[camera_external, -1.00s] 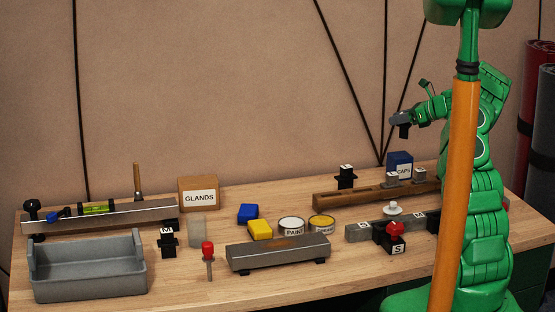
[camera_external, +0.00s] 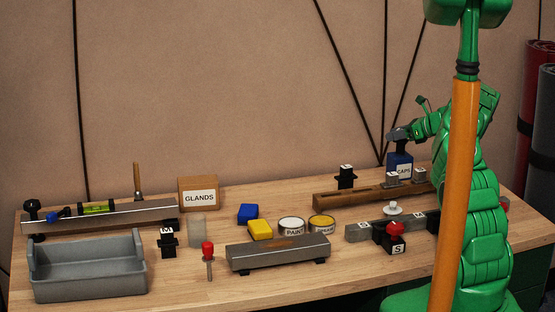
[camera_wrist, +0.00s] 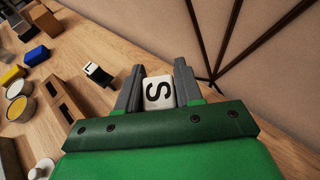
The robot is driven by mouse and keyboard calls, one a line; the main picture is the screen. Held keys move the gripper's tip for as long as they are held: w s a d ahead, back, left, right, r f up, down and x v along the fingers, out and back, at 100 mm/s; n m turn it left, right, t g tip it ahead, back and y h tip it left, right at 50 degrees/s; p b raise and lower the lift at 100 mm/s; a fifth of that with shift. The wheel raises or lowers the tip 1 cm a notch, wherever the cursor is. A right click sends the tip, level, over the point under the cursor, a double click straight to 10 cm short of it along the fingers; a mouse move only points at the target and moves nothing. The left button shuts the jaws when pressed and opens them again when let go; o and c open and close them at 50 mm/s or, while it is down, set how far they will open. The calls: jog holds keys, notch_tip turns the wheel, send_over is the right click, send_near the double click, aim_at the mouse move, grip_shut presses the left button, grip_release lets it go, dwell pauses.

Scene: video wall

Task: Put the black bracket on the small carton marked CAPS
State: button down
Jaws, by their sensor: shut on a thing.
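My gripper (camera_external: 400,134) is at the right rear of the bench, directly above the small blue carton marked CAPS (camera_external: 403,170). It is shut on a black bracket (camera_external: 403,146), whose white top with an S (camera_wrist: 158,92) shows between the two grey fingers in the wrist view (camera_wrist: 158,85). The bracket hangs upright at the carton's top; I cannot tell whether it touches. The carton is hidden under my gripper in the wrist view, and its lower front is partly hidden by small blocks in the external view.
A wooden rail (camera_external: 340,198) with black and grey pieces stands in front of the carton. A grey rail (camera_external: 360,233), paint tins (camera_external: 291,226) and a GLANDS carton (camera_external: 198,193) stand farther left or nearer. A grey bin (camera_external: 90,270) is at front left.

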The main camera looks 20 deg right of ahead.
jog(key=c, duration=0.7)
grip_release()
jog(key=shift+f, duration=0.1)
jog(key=shift+c, duration=0.2)
